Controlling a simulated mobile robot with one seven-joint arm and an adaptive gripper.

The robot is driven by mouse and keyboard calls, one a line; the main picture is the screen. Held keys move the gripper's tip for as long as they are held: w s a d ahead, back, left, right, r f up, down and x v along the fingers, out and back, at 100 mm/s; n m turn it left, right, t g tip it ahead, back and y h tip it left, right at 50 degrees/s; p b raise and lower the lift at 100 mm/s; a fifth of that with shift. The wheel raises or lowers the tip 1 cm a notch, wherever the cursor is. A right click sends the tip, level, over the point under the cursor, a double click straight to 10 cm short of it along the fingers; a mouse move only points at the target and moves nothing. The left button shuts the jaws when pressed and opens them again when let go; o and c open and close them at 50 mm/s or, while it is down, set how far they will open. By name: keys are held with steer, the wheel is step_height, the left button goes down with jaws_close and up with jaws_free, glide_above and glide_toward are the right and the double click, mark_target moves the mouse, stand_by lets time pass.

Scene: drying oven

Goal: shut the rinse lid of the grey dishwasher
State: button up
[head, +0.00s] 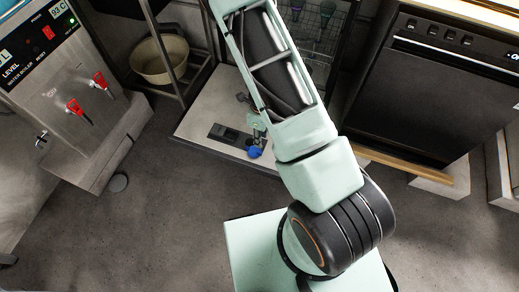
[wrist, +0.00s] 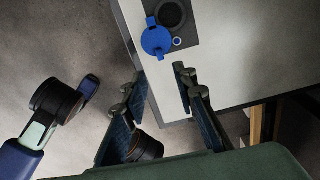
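The grey dishwasher's door (head: 200,120) is folded down, its pale inner panel facing up; the panel also shows in the wrist view (wrist: 240,60). A dark dispenser plate (wrist: 188,30) is set in it near the edge. The blue rinse lid (wrist: 157,38) is open, swung off the round dark opening (wrist: 171,14) on the edge side; it also shows in the head view (head: 254,152). My gripper (wrist: 160,80) is open and empty, its fingers apart near the panel edge, below the lid in the wrist view. In the head view my arm hides part of the door.
A water boiler (head: 75,90) with red taps stands at the left. A beige bowl (head: 160,60) sits on a rack behind. A dark closed oven-like appliance (head: 430,95) stands at the right. The floor (head: 160,220) in front is clear.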

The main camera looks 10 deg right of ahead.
mark_target(260, 152)
step_height(260, 152, down, 9)
steer(key=shift+s+f+b, duration=0.1)
steer(key=shift+b, duration=1.05)
steer(key=shift+c, duration=0.3)
jaws_close()
